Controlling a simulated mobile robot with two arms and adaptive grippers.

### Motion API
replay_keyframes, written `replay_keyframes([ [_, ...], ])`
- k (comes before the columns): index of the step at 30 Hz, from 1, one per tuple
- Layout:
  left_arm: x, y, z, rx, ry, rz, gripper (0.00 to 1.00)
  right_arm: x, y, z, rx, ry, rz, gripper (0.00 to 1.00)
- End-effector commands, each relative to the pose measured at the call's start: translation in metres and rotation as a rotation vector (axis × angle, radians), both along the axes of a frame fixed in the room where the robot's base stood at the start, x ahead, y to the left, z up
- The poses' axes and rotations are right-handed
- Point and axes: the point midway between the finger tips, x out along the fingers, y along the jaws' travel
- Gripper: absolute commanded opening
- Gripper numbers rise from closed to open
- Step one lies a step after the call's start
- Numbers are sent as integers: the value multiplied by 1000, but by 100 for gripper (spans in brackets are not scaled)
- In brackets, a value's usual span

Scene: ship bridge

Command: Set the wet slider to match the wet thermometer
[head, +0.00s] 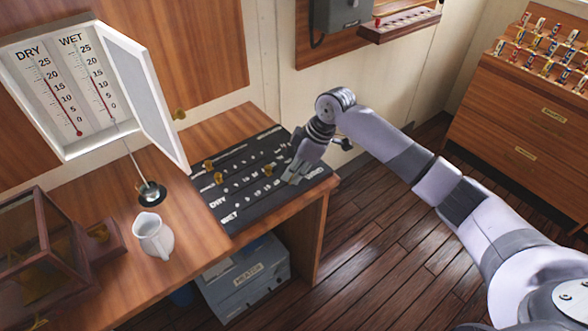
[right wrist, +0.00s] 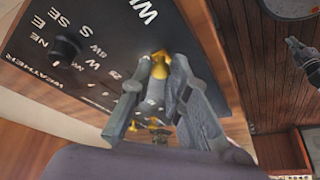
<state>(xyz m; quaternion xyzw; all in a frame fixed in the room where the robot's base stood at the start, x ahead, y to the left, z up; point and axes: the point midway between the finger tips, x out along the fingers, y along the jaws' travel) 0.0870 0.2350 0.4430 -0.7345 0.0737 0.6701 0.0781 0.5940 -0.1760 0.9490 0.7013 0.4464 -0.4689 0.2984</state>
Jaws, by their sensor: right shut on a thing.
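The thermometer box (head: 28,105) hangs open at the upper left. The wet thermometer (head: 98,85) stands right of the dry one (head: 60,95). Both show thin red columns. The wet level is too small to read exactly. The black slider board (head: 250,190) lies on the wooden desk, with the WET row along its front edge. My right gripper (head: 293,178) is at the right part of the board, low over the front rows. In the right wrist view its fingers (right wrist: 158,90) are closed around a brass knob (right wrist: 160,65). It seems to be the wet slider; its row is partly hidden.
Other brass knobs (head: 218,178) stand on the board. A white jug (head: 153,235) and a dark wick cup (head: 151,193) stand left of it. A glass-sided wooden case (head: 45,255) is farther left. A grey heater (head: 245,275) sits below the desk.

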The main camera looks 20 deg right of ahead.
Motion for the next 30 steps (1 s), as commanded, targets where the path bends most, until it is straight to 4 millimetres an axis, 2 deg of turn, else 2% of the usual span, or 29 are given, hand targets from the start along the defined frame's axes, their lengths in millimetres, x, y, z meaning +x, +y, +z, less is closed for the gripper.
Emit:
replay_keyframes([
  [4,0,0,9,0,0,0,0,-3,8,3,0,2,4,0],
  [9,0,0,32,0,1,0,0,-14,38,6,3,4,6,0],
  [13,0,0,40,0,1,0,0,-20,53,3,2,3,4,0],
  [23,0,0,39,0,0,0,0,-20,57,0,1,-1,0,0],
  [24,0,0,39,0,1,0,0,-20,57,0,1,0,0,17],
  [30,0,0,39,0,0,0,0,-20,57,0,1,0,0,30],
])
